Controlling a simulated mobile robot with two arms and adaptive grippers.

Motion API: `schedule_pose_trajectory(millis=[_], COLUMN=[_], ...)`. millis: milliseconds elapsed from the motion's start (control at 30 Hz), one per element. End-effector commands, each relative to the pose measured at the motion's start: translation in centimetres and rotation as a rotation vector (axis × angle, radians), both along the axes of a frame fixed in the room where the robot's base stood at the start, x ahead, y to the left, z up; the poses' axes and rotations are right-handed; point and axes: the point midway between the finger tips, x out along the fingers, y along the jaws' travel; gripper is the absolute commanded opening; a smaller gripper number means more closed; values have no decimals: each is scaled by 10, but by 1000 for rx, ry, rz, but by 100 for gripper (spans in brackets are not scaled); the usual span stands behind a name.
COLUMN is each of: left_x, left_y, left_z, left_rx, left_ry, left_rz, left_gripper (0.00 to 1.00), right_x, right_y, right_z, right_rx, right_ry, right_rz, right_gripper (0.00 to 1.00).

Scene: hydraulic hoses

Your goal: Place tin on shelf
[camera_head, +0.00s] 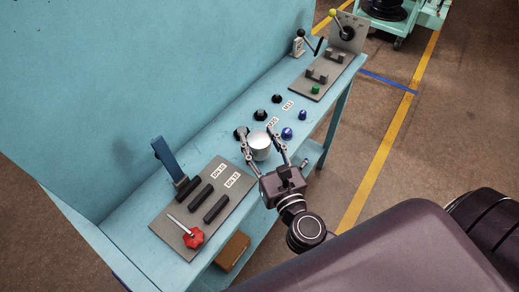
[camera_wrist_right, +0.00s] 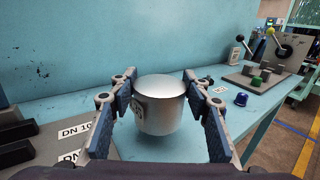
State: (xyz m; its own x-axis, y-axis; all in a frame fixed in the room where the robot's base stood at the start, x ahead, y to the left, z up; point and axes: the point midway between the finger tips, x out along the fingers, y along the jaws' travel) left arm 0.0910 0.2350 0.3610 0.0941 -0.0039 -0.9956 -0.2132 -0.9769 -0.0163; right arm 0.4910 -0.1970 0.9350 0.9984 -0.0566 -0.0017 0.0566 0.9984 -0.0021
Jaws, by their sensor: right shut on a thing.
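The tin (camera_head: 259,147) is a plain silvery cylinder with a flat, pale top. It is upright at the middle of the teal workbench. My right gripper (camera_head: 264,148) has its two fingers on either side of the tin and is shut on it. In the right wrist view the tin (camera_wrist_right: 160,106) stands between the padded fingers, with a partly hidden label on its left side. I cannot tell whether its base touches the bench. A lower teal shelf (camera_head: 313,153) shows under the bench, mostly hidden by the top. My left gripper is not in view.
A grey plate (camera_head: 165,226) with black bars, a blue lever (camera_head: 170,160) and a red knob (camera_head: 193,237) lies left of the tin. Black and blue caps (camera_head: 287,132) lie close behind and right. A brown box (camera_head: 233,251) occupies the lower shelf's near part.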

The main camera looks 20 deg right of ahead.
Motion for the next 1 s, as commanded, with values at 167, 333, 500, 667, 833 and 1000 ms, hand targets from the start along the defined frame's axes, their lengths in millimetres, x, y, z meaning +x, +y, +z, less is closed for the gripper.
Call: schedule_pose_trajectory(millis=[167,333,500,667,833,1000], left_x=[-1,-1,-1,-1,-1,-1], left_y=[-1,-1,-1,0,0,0], left_z=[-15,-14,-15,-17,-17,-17], left_rx=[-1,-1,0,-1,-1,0], left_ry=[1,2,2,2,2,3], left_rz=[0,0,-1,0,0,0], left_gripper=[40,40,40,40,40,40], right_x=[0,0,0,0,0,0], right_y=[0,0,0,0,0,0], right_z=[-28,-29,-30,-32,-32,-32], right_rx=[0,1,0,1,1,1], right_ry=[1,-1,0,1,1,1], right_rz=[-1,-1,-1,-1,-1,-1], right_gripper=[18,18,18,50,62,62])
